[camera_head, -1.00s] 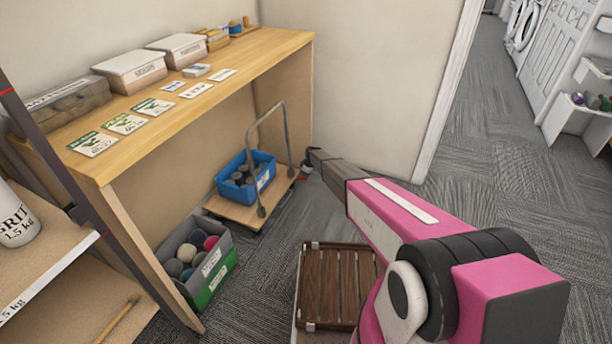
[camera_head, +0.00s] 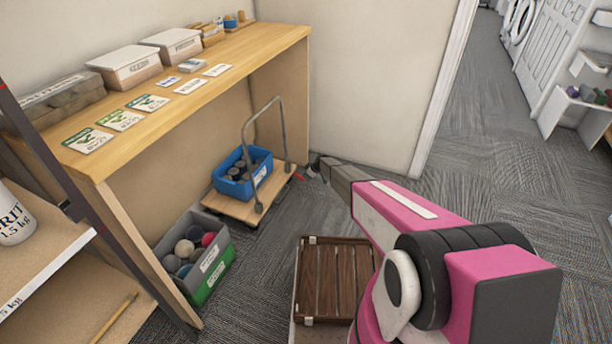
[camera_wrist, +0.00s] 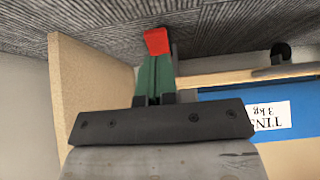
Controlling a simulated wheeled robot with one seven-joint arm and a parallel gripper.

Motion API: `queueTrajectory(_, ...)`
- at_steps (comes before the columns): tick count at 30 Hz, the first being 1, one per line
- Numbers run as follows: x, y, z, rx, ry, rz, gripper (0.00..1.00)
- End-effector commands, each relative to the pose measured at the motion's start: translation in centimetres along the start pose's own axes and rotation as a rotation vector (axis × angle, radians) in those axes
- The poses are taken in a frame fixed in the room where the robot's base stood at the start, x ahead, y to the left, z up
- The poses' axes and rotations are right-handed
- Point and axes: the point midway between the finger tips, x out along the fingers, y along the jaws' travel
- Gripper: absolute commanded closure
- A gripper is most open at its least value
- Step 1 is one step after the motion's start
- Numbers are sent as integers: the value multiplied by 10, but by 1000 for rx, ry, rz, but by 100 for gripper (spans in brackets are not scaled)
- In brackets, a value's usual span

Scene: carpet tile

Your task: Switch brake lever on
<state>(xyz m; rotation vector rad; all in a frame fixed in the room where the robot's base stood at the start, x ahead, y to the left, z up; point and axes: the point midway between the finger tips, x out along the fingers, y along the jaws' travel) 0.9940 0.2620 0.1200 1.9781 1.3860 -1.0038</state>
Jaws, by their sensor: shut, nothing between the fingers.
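The brake lever (camera_wrist: 157,41) shows as a red tip at the top middle of the wrist view, by the trolley. In the head view a small red spot (camera_head: 299,176) shows at the trolley's right corner. The trolley (camera_head: 243,209) has a wooden deck and a grey bent-tube handle. My gripper (camera_wrist: 155,65) is shut and empty, its green fingers pointing at the red tip. I cannot tell whether they touch it. In the head view my gripper (camera_head: 320,164) is just right of the trolley corner, low over the carpet.
A blue bin (camera_head: 262,173) stands on the trolley, beneath a wooden bench (camera_head: 255,52). A grey and green crate (camera_head: 213,279) of balls stands on the carpet nearer me. A brown slatted crate (camera_head: 335,282) is beside my arm. Open carpet lies to the right.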

Motion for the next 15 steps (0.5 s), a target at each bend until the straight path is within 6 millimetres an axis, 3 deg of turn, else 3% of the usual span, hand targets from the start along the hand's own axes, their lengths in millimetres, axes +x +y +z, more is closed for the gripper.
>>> queueTrajectory(15,-10,-1,-7,0,-1,0,100)
